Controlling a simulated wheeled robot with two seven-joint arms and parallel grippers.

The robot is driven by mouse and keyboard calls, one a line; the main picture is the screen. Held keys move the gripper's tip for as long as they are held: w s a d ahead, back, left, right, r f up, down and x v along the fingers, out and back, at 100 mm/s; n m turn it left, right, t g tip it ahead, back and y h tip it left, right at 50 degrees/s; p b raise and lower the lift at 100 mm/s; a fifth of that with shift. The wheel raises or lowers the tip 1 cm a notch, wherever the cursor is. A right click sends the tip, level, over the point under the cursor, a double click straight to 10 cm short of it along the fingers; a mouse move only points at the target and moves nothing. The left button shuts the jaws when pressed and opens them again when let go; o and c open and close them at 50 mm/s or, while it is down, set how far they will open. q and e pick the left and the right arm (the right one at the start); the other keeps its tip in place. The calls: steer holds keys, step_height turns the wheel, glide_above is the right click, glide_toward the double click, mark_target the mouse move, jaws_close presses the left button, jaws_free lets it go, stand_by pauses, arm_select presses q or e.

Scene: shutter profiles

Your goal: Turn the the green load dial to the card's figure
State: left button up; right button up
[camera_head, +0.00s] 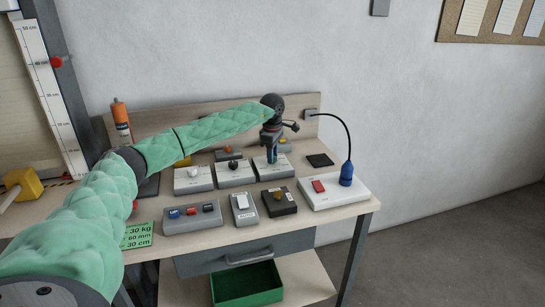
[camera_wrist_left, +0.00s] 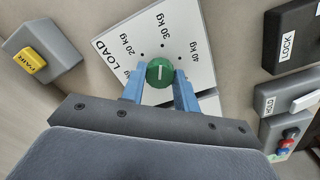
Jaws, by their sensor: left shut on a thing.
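The green load dial (camera_wrist_left: 160,72) sits on a light plate (camera_wrist_left: 200,62) marked LOAD, with kg figures including 20, 30 and 40 around it. Its white line points up in the left wrist view, roughly towards the 30 kg dot; the exact alignment is hard to tell. My left gripper (camera_wrist_left: 160,88) is shut on the dial, one blue finger on each side. In the head view my left gripper (camera_head: 272,160) points down at the load box (camera_head: 278,174) and hides the dial. The green card (camera_head: 137,235) at the bench front reads 30 kg, 60 mm and 30 cm. My right gripper is out of view.
Other control boxes crowd the bench: two grey knob boxes (camera_head: 193,185), a three-button box (camera_head: 192,219), a HOLD switch box (camera_head: 243,211) and a black box (camera_head: 279,204). A white box with a red switch (camera_head: 340,192) and a blue plug (camera_head: 346,174) stand right.

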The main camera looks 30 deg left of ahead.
arm_select(q)
steer(key=shift+r, duration=0.1)
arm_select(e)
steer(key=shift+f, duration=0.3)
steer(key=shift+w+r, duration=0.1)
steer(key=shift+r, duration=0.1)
arm_select(q)
steer(key=o, duration=1)
steer(key=shift+c, duration=0.2)
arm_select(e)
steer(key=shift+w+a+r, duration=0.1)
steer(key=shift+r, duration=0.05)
arm_select(q)
steer(key=shift+r, duration=0.55)
step_height(320, 180, up, 7)
steer(key=shift+f+b, duration=0.2)
steer(key=shift+b, duration=0.65)
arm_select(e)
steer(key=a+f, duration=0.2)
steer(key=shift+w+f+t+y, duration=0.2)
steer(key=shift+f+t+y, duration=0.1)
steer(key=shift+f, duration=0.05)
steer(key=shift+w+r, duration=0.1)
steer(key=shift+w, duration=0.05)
arm_select(q)
steer(key=shift+f, duration=0.1)
